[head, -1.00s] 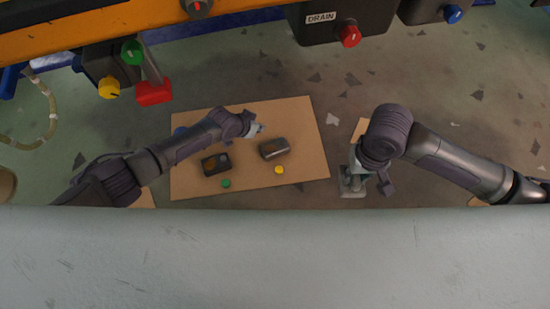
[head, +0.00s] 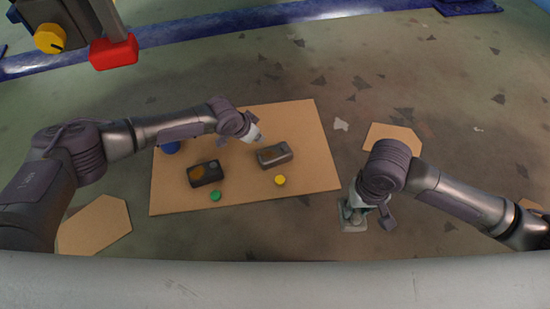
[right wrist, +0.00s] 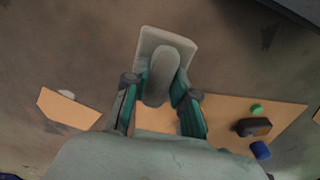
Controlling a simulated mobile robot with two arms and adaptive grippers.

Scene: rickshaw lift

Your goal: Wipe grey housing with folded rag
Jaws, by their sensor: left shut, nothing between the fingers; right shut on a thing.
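The grey housing (head: 274,155), a small box with a lighter top, lies on the right half of a cardboard sheet (head: 310,130). My left gripper (head: 256,139) is shut and empty just beyond its upper left corner; I cannot tell whether they touch. My right gripper (head: 358,205) is right of the sheet, shut on the folded rag (head: 353,218). In the right wrist view the rag (right wrist: 163,72) is a pale grey pad with a raised rounded middle, between the teal-lined fingers of the right gripper (right wrist: 162,90). The housing does not clearly show there.
A dark box (head: 205,173) with an orange patch, a green cap (head: 215,196), a yellow cap (head: 280,180) and a blue cap (head: 171,147) are on the sheet. Smaller cardboard pieces lie left (head: 95,228) and right (head: 393,135). A red block (head: 113,52) hangs at upper left.

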